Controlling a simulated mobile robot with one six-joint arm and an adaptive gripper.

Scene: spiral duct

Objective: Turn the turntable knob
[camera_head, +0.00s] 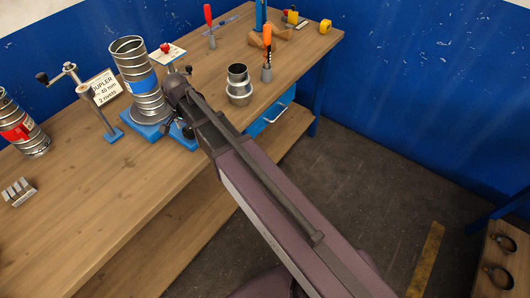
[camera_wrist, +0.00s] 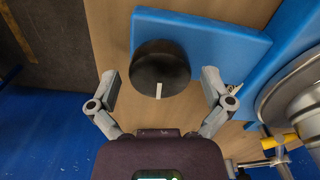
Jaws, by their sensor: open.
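The turntable knob (camera_wrist: 160,66) is a black round knob with a white mark on its near edge, on a blue plate (camera_wrist: 225,42) in the wrist view. My gripper (camera_wrist: 161,88) is open, with one finger on each side of the knob and gaps between the fingers and the knob. I cannot tell how far above it the fingertips are. In the head view my arm reaches to the blue turntable base (camera_head: 143,130), which carries a silver spiral duct (camera_head: 140,80) with a blue band. There my arm hides the knob and most of my gripper.
A crank stand (camera_head: 97,105) and a sign (camera_head: 103,87) stand left of the duct. A duct with a red band (camera_head: 22,128) is at the far left. A metal fitting (camera_head: 238,84) and a screwdriver (camera_head: 210,28) stand to the right. The front of the wooden bench (camera_head: 90,205) is mostly clear.

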